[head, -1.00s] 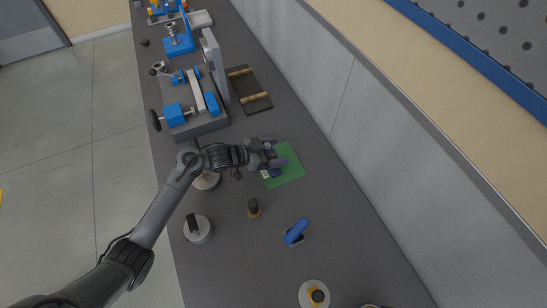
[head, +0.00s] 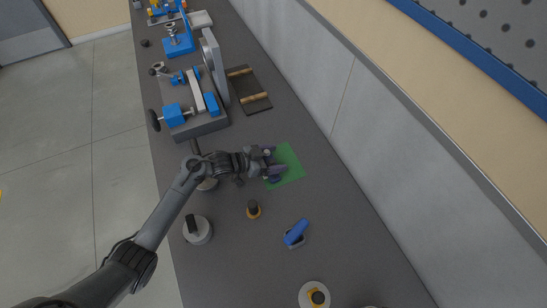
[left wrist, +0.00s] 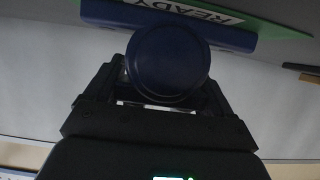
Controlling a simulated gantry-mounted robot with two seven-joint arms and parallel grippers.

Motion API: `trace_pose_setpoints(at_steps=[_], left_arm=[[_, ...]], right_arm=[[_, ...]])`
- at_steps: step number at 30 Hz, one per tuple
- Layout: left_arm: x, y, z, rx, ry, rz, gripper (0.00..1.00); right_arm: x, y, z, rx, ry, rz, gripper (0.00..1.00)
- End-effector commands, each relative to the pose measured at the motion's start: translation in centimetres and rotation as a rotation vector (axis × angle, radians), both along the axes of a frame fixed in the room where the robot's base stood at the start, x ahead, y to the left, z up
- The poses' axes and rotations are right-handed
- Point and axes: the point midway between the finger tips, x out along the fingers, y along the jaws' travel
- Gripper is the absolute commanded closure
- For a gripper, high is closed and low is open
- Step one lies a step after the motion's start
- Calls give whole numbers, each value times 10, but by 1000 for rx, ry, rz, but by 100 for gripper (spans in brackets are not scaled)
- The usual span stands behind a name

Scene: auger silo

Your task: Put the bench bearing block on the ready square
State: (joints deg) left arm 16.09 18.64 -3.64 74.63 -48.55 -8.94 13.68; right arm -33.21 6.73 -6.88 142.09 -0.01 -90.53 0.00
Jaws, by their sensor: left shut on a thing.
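The dark blue bearing block shows in the left wrist view as a round face (left wrist: 167,62) with a flat base behind it (left wrist: 105,14). My left gripper (head: 273,161) is shut on it, over the left part of the green ready square (head: 291,165). In the head view the gripper hides most of the block. The square's READY label (left wrist: 185,15) shows in the left wrist view, close behind the block. I cannot tell whether the block touches the square. My right gripper is not in view.
A grey fixture with blue clamps (head: 193,105) and a dark tray with wooden bars (head: 248,90) stand farther up the bench. A round grey knob piece (head: 197,229), a small black-and-brass piece (head: 253,209) and a blue-handled piece (head: 295,233) stand nearer. The wall borders the right.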

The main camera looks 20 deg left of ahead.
Motion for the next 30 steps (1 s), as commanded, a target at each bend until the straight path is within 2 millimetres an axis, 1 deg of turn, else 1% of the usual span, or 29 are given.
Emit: trace_pose_setpoints(at_steps=[1,2,3,5,11,14,17,20,30], left_arm=[[1,0,1,-2,-5,0,82],[0,0,-2,0,0,0,14],[0,0,-1,0,0,0,8],[0,0,-2,0,0,0,0],[0,0,-1,0,0,0,0],[0,0,2,0,0,0,0],[-4,5,4,2,0,1,0],[-13,13,9,3,0,1,0],[-55,52,32,3,1,1,0]], right_arm=[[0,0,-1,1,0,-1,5],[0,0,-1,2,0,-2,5],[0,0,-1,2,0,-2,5],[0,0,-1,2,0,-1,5],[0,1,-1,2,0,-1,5],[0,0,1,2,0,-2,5],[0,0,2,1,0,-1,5],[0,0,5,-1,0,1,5],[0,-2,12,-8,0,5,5]])
